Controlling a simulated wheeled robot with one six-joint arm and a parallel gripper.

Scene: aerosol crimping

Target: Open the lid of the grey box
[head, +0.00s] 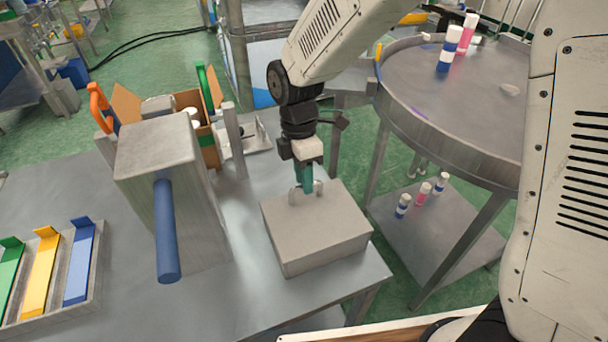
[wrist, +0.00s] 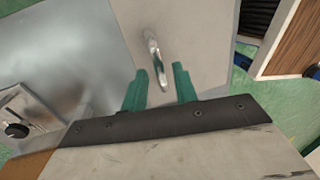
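The grey box (head: 318,236) sits on the metal table near its right front corner, its lid shut. A shiny metal handle stands on top of the lid; in the wrist view the handle (wrist: 154,60) lies just beyond my fingertips. My gripper (head: 307,188) points down over the box lid, at the handle. In the wrist view its two green fingers (wrist: 160,82) are apart, with a gap between them. The handle's near end is in line with that gap. I cannot tell whether the fingers are around the handle or still above it.
A grey machine block with a blue bar (head: 166,230) stands left of the box. Coloured trays (head: 45,270) lie at the far left. A cardboard box (head: 190,105) is behind. A round metal table (head: 440,90) with cans stands at the right.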

